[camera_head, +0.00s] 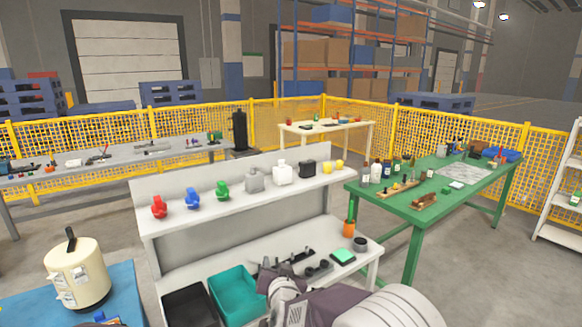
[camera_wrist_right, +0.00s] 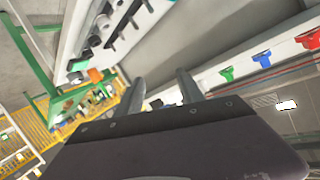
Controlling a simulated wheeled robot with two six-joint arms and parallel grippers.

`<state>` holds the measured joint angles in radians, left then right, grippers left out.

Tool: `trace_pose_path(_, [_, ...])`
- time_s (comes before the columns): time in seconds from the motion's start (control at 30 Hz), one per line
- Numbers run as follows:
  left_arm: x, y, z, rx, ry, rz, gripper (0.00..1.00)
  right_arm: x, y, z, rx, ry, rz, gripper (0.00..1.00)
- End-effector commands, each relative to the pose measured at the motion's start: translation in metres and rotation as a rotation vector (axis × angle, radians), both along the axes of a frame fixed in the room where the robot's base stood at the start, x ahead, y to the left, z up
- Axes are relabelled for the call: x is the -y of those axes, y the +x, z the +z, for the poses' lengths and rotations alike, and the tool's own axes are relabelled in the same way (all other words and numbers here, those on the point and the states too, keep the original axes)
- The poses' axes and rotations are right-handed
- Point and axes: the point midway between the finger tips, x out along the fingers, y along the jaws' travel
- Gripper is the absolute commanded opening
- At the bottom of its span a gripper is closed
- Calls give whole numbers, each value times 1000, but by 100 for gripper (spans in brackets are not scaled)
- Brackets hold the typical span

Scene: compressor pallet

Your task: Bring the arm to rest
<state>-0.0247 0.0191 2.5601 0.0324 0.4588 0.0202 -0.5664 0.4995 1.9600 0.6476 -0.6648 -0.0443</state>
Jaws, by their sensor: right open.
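My right gripper (camera_head: 284,268) reaches in from the bottom of the head view, in front of the lower shelf of the white workbench (camera_head: 255,217). In the right wrist view, its two fingers (camera_wrist_right: 161,80) stand apart with nothing between them. It is open and empty. My right arm hides part of the lower shelf. My left gripper is not in the head view.
The bench top holds red (camera_head: 159,207), blue (camera_head: 192,198) and green (camera_head: 222,190) parts. A teal bin (camera_head: 236,290) and a black bin (camera_head: 188,305) sit below. A cream tank (camera_head: 77,272) stands left; a green table (camera_head: 412,212) stands right.

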Motion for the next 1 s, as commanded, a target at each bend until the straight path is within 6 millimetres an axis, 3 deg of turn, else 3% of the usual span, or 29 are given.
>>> trace_pose_path(0.03, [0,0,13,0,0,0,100,47,8,30,16,-2,-66,45])
trace_pose_path(0.07, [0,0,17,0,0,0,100,76,8,39,4,-12,-95,45])
trace_pose_path(0.13, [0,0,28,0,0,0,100,140,-13,43,-97,-58,-123,45])
trace_pose_path(0.2, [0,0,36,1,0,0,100,184,-58,19,-274,-112,-110,45])
trace_pose_path(0.3, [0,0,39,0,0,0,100,211,-135,-28,-546,-179,-50,45])
trace_pose_path(0.4, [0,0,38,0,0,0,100,215,-206,-68,-785,-238,32,45])
trace_pose_path(0.5, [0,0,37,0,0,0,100,215,-258,-92,-966,-284,100,45])
trace_pose_path(0.6, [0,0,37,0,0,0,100,218,-289,-100,-1078,-310,136,45])
trace_pose_path(0.7, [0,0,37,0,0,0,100,218,-299,-101,-1124,-312,145,45])
trace_pose_path(1.0, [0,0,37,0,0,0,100,218,-299,-101,-1124,-308,142,45])
